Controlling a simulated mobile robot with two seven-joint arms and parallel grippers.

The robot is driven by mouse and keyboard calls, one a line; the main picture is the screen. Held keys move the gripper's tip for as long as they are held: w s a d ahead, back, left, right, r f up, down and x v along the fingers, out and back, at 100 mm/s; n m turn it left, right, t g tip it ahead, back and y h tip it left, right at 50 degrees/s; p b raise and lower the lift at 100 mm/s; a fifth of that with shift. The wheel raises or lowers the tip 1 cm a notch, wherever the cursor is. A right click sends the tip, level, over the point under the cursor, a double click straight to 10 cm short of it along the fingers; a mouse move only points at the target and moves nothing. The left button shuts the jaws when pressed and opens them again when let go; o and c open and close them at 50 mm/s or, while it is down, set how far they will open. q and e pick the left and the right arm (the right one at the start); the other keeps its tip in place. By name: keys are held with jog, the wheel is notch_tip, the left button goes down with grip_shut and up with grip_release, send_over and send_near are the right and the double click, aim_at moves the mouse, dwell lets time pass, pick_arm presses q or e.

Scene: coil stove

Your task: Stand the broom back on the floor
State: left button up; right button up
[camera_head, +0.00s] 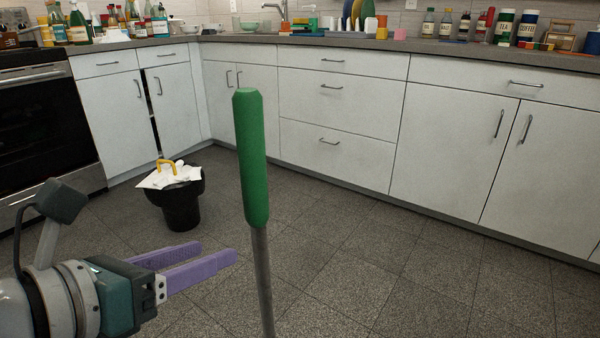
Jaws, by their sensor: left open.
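The broom shows as an upright green grip (251,160) on a grey pole (263,275), near the middle of the head view. It leans slightly, and its lower end is below the picture, so I cannot see the bristles or what it rests on. My left gripper (215,256) is at the lower left with its two purple fingers apart and nothing between them. The fingertips point right towards the pole, just left of it, with a small gap in the picture. My right gripper is not in view.
A black bin (180,204) with papers in it stands on the tiled floor (390,265) at the left. White cabinets (340,105) run along the back and right under a cluttered counter. A black oven (45,125) is at the far left. The floor at right is clear.

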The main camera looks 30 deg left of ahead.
pick_arm(q)
jog(key=s+d+f+n+g, duration=0.1)
jog(key=s+d+n+g, duration=0.3)
jog(key=n, duration=1.1)
jog(key=s+d+f+n+g, duration=0.2)
jog(key=s+n, duration=0.6)
jog(key=n, duration=0.8)
jog(key=d+g, duration=0.2)
jog(key=g, duration=0.1)
jog(key=shift+s+g, duration=0.2)
jog(key=shift+g, duration=0.2)
jog(key=shift+a, duration=0.1)
